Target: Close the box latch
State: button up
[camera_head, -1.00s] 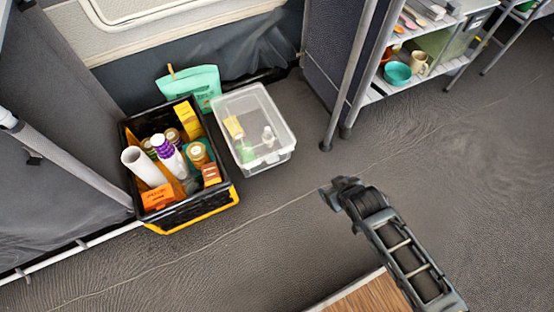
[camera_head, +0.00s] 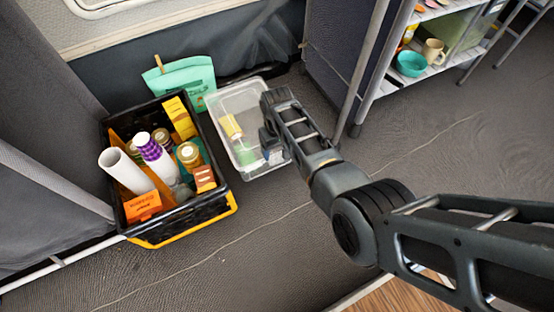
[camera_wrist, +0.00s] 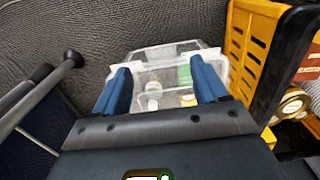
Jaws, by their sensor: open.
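The clear plastic box (camera_head: 221,106) sits on the floor, right of the black and yellow crate, with a few small items inside. It also shows in the wrist view (camera_wrist: 186,48), beyond and between my fingers. A pale clear strip sticks out along its far side there; I cannot tell whether that is the latch. My gripper (camera_wrist: 160,68) is open and empty, with its two blue fingers spread over the box. In the head view my gripper (camera_head: 270,150) is above the box's right side, and my arm hides part of that side. Contact cannot be told.
The black and yellow crate (camera_head: 190,215), full of bottles and packets, stands close on the left. A teal bag (camera_head: 190,78) stands behind. A metal-legged shelf (camera_head: 385,88) with a teal bowl (camera_head: 411,63) is at the right. The floor in front is clear.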

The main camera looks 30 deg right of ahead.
aim_at(278, 162)
notch_tip(278, 162, down, 7)
jog(key=b, duration=0.3)
jog(key=shift+r+b, duration=0.15)
jog(key=shift+b, duration=0.15)
jog(key=shift+c, duration=0.2)
jog(key=c, duration=1)
jog(key=shift+s, duration=0.1)
